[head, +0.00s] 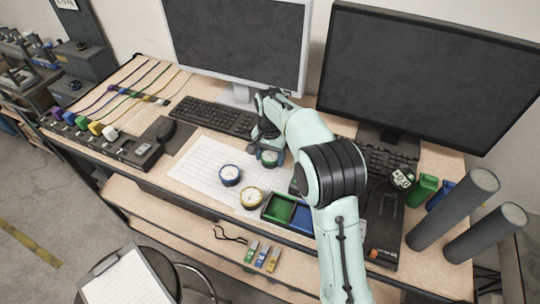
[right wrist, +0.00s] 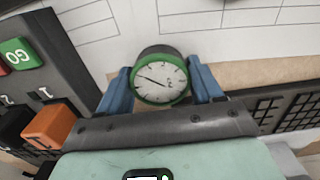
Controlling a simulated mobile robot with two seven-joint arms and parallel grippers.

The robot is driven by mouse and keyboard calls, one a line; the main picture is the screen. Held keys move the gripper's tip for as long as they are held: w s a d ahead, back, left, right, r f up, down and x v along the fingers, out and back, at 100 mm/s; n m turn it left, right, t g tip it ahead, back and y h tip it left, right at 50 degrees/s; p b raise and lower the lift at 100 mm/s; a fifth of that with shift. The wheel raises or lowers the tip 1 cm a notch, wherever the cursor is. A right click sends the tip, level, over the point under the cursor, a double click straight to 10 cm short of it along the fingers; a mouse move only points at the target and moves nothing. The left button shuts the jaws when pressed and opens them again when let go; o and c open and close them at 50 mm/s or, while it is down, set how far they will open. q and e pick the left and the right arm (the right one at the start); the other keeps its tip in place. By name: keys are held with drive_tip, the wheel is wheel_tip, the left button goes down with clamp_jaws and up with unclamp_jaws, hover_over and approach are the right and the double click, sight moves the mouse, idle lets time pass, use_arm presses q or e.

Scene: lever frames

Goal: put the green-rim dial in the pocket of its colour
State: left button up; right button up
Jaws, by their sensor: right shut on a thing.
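The green-rim dial (right wrist: 160,80) has a white face and sits between the two blue fingers of my right gripper (right wrist: 161,88), which is shut on it. In the head view the right gripper (head: 266,155) is at the far right part of the white sheet, with the green-rim dial (head: 269,158) partly hidden in it. I cannot tell whether the dial touches the sheet. The pocket tray (head: 264,213) lies nearer the front edge, with a green pocket (head: 281,207) and a blue pocket (head: 301,217) showing. My arm hides its right part. My left gripper is not in view.
A keyboard (head: 213,116) and a monitor (head: 240,45) stand behind. Two grey tubes (head: 455,210) stand at the right. The white sheet (head: 195,165) is clear at left.

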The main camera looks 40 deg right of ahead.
drive_tip(key=shift+f, duration=0.15)
drive_tip(key=o, duration=1.1)
